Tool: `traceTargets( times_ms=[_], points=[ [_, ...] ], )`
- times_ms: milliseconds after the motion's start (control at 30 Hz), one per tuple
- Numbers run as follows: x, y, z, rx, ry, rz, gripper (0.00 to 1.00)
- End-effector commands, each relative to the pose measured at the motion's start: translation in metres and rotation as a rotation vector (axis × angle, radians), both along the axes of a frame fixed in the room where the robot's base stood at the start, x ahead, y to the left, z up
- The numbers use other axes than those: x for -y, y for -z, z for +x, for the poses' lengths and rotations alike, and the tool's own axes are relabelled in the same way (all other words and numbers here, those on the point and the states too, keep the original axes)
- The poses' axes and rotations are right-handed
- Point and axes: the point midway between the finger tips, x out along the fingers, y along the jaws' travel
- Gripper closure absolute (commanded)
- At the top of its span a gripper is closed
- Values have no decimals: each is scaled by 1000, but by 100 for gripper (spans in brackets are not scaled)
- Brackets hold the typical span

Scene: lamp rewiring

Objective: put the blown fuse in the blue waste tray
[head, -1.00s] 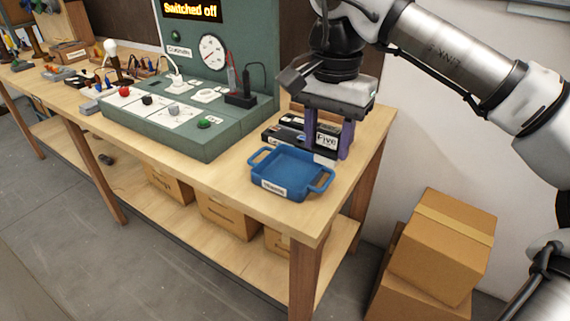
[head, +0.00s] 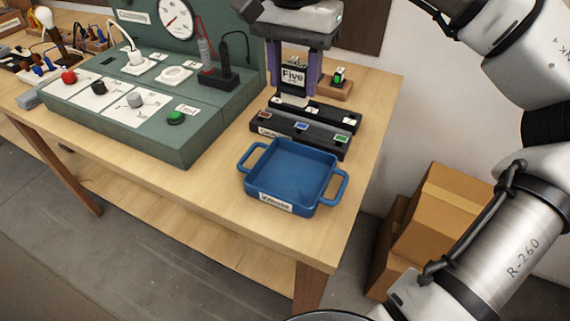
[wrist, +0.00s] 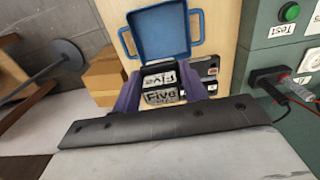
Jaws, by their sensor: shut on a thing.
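My gripper (head: 293,82) is shut on a small block labelled "Five" (head: 293,75), which I take to be the fuse. It hangs upright between the purple fingers, behind the blue tray. In the wrist view the block (wrist: 160,97) sits between the fingertips, with the tray (wrist: 165,35) beyond it. The blue waste tray (head: 290,172) stands on the bench near its front edge. It has two side handles and a front label, and it looks empty. Whether the fuse is blown cannot be seen.
A black rack (head: 318,130) with red, blue and green marked places lies just behind the tray. A small wooden block with a green-lit piece (head: 338,80) stands behind it. The green test panel (head: 150,120) is on the left. Cardboard boxes (head: 440,215) stand on the floor at right.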

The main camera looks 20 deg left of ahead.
Motion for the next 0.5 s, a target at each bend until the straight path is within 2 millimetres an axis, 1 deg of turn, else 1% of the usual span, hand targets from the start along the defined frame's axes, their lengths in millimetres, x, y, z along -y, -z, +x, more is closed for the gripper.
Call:
traceTargets(
  times_ms=[67, 167, 267, 500],
  points=[
    [0, 2, 0, 0, 0, 0, 80],
    [0, 13, 0, -1, 0, -1, 80],
    [1, 36, 0, -3, -1, -2, 80],
    [1, 100, -1, -3, -1, -2, 80]
  ],
)
